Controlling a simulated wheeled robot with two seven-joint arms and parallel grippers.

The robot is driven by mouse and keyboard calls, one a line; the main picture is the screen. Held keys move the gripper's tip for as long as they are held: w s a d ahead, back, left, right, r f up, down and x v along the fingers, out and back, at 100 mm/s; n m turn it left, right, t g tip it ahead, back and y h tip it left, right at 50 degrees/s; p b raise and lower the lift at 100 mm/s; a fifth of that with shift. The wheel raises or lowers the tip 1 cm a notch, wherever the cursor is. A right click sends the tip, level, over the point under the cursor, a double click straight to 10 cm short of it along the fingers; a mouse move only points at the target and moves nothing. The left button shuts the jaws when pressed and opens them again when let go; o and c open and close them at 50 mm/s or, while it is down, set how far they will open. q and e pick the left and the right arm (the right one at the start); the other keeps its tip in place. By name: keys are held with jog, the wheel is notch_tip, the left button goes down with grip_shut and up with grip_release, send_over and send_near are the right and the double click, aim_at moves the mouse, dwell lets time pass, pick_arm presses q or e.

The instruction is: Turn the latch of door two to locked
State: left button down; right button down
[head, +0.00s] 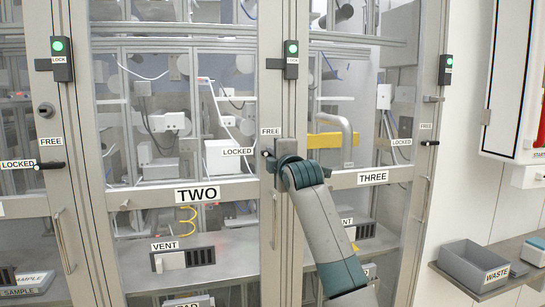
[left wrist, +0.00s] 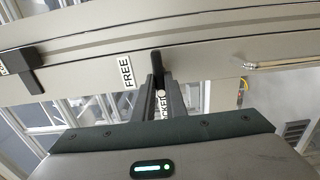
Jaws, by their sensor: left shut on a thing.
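Door two (head: 180,190), marked TWO, is a glass door in a grey metal frame and stands closed. Its latch (head: 266,153) is a short black handle on the right stile, with a FREE label (head: 270,132) above and a LOCKED label (head: 237,151) to its left. In the left wrist view the handle (left wrist: 157,64) points along towards the LOCKED label (left wrist: 160,105), away from the FREE label (left wrist: 126,72) beside it. My left gripper (head: 274,156) is at the latch, its fingers (left wrist: 161,98) shut around the handle. My wrist hides part of it in the head view. My right gripper is not in view.
Door three (head: 372,177) is right of my arm, its latch (head: 430,143) pointing left. Door two's pull handle (head: 274,220) is below the latch. A grey WASTE bin (head: 470,268) sits on a shelf at right.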

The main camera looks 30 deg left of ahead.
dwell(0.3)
pick_arm(q)
jog(key=c, duration=1.8)
grip_release()
jog(key=shift+s+d, duration=0.1)
